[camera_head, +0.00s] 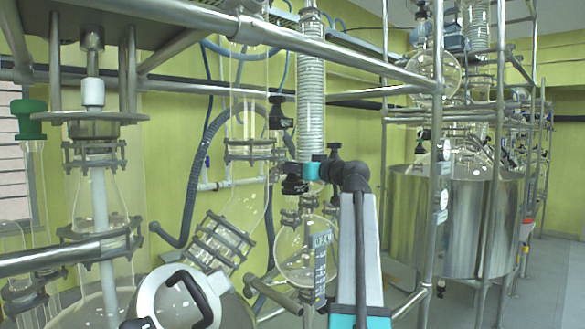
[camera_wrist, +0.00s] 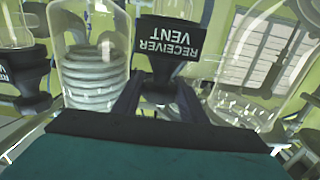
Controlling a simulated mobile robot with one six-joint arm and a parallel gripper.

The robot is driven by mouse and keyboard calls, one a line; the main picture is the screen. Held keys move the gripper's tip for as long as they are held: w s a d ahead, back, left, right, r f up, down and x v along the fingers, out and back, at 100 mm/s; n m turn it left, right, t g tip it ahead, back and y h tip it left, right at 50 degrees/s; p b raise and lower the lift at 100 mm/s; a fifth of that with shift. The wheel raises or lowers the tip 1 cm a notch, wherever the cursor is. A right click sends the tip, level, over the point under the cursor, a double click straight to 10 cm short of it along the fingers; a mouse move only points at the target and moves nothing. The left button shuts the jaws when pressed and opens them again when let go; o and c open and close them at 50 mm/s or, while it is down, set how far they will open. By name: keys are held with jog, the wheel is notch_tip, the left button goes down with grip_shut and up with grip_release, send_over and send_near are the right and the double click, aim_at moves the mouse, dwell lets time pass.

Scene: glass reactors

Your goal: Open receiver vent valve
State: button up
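The receiver vent valve is a black part with a dark label (camera_wrist: 175,47) reading "RECEIVER VENT", upside down at the top middle of the wrist view. My gripper (camera_wrist: 163,92) comes up from the bottom with its two dark fingers spread apart, one on each side below the label. The lower valve body lies between or just beyond the fingertips; contact is not clear. In the head view my gripper (camera_head: 303,175), with a teal section, is at a dark valve (camera_head: 294,186) below the coiled condenser, partly hiding it.
The glass coil condenser (camera_head: 311,100) stands above the valve, and its coil (camera_wrist: 92,75) is close on the left in the wrist view. A round glass flask (camera_head: 302,258) hangs below. A metal frame rail (camera_head: 320,47) crosses above. Another black labelled part (camera_wrist: 18,75) is at far left.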

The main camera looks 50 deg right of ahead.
jog(key=shift+d+f+n+y+b, duration=0.15)
jog(key=shift+n+y+b, duration=0.65)
jog(key=shift+y+b, duration=0.8)
jog(key=n+y+b, duration=0.2)
jog(key=b, duration=0.1)
jog(key=shift+r+n+g+y+b, duration=0.3)
jog(key=shift+n+g+y, duration=0.25)
jog(key=shift+y, duration=0.55)
jog(key=shift+n+y, duration=0.45)
jog(key=shift+y, duration=0.15)
jog(key=shift+a+f+n+g+y+p, duration=0.1)
jog(key=shift+a+n+g+y+p, duration=0.1)
jog(key=shift+n+g+y+p, duration=0.2)
jog(key=o, duration=0.8)
jog(key=shift+s, duration=0.1)
